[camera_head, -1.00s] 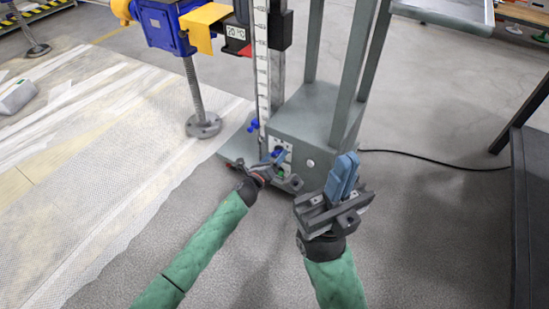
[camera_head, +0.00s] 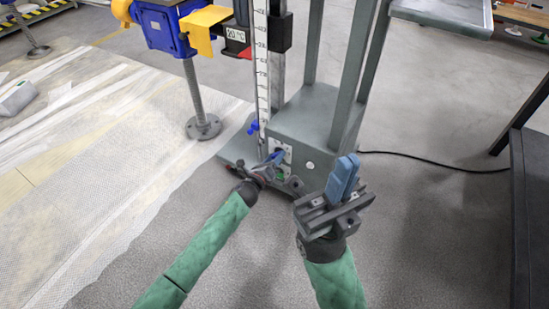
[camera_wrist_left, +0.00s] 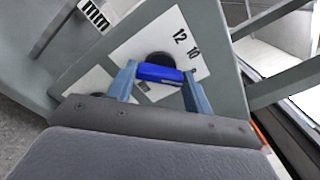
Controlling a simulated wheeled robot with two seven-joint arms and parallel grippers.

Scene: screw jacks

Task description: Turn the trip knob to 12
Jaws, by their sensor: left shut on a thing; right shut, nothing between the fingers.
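The trip knob (camera_wrist_left: 158,73) has a blue bar grip in front of a dark round base. It sits on a white dial plate (camera_wrist_left: 140,45) where "12" and "10" can be read, with another mark partly hidden. My left gripper (camera_wrist_left: 160,85) is shut on the knob's blue bar, one finger at each end. In the head view my left gripper (camera_head: 274,160) is at the front of the grey machine base and mostly covers the knob. The knob's exact pointing is unclear.
The grey machine base (camera_head: 300,125) carries upright posts and a white ruler scale (camera_head: 262,70). A small blue knob (camera_head: 253,126) and a green button (camera_head: 282,175) are close by. A blue jack (camera_head: 165,25) stands at left. A black cable (camera_head: 430,160) crosses the clear floor at right.

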